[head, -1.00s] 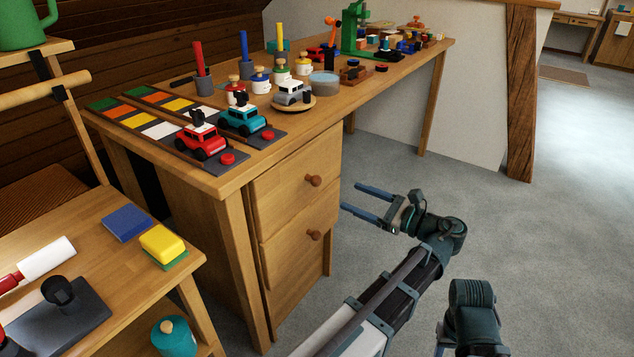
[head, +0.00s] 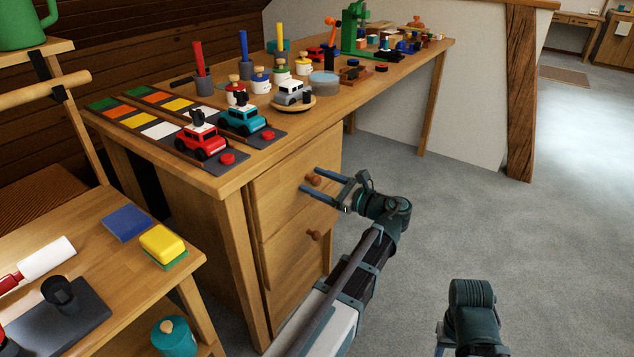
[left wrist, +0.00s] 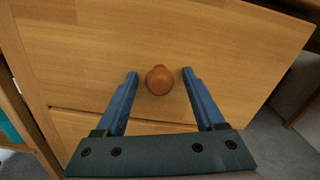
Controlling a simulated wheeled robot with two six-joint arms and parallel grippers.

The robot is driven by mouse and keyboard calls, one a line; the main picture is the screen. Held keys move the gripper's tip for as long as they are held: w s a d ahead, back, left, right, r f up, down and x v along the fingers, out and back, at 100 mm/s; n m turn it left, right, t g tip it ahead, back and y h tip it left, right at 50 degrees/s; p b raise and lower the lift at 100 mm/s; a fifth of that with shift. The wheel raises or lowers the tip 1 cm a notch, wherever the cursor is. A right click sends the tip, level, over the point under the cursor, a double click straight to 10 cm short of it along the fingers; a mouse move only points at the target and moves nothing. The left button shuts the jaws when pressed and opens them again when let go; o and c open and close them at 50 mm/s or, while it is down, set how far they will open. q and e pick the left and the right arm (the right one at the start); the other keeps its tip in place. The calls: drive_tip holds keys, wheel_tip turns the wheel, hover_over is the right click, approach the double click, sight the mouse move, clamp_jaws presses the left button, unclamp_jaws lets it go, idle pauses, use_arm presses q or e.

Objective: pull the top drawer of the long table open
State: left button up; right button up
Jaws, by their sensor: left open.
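The long table (head: 385,82) has a wooden drawer unit under its near end. The top drawer (head: 275,195) looks flush with the front and has a round brown knob (head: 313,180). My left gripper (head: 308,179) is open at this knob, with one blue finger on each side of it. In the left wrist view the knob (left wrist: 160,80) sits between the fingertips (left wrist: 160,74), with gaps on both sides. A lower drawer (head: 290,255) with its own knob (head: 314,235) is below. The right arm shows in part at the bottom right; its fingers are not visible.
Toy cars, pegs and coloured tiles cover the tabletop. A lower bench (head: 60,255) with a yellow sponge (head: 162,242) and blue block (head: 126,223) stands at the left. The grey floor (head: 480,230) to the right of the drawers is clear.

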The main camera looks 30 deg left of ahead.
use_arm(q)
clamp_jaws()
idle(1.4)
